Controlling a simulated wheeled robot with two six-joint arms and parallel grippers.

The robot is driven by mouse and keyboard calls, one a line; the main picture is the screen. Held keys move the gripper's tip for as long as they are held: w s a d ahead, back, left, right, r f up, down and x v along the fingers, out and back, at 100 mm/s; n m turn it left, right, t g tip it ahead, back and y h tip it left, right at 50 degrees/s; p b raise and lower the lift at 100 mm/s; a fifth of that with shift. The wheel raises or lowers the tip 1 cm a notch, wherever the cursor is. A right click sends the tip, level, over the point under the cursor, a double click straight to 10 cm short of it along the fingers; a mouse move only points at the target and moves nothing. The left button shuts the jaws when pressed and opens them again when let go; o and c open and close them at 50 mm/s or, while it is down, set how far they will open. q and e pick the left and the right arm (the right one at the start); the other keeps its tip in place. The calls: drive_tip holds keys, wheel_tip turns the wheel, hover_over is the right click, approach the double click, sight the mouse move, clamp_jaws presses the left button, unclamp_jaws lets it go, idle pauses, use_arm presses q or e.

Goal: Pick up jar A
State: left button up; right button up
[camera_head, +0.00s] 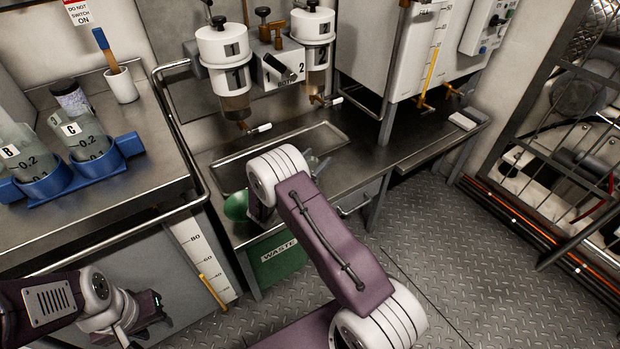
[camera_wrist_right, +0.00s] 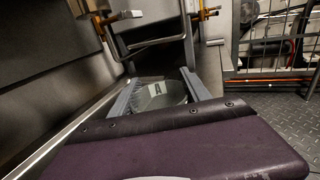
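Jar A (camera_wrist_right: 157,90), clear with a dark letter A on a pale label, shows in the right wrist view between the two grey fingers of my right gripper (camera_wrist_right: 160,88). The fingers lie on both sides of it; whether they press on it I cannot tell. In the head view my right arm crosses the middle and hides jar A; only a bit of my right gripper (camera_head: 316,165) shows beyond the wrist, over the sink bench. My left gripper (camera_head: 148,312) is at the lower left, away from the jars, and its finger opening is unclear.
Jars B (camera_head: 15,150) and C (camera_head: 82,135) stand in blue holders (camera_head: 128,145) on the left bench. A metal rail (camera_head: 178,130) edges that bench. Dispensers (camera_head: 228,70) hang above the sink bench. A green rounded object (camera_head: 236,207) is beside my right wrist. Open floor (camera_head: 470,240) lies at right.

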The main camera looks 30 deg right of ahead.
clamp_jaws()
drive_tip(key=s+d+r+p, duration=0.2)
drive_tip(key=s+r+p, duration=0.5)
drive_tip(key=s+r, duration=0.4)
drive_tip(key=shift+s+p, duration=0.25)
drive_tip(key=shift+p, duration=0.1)
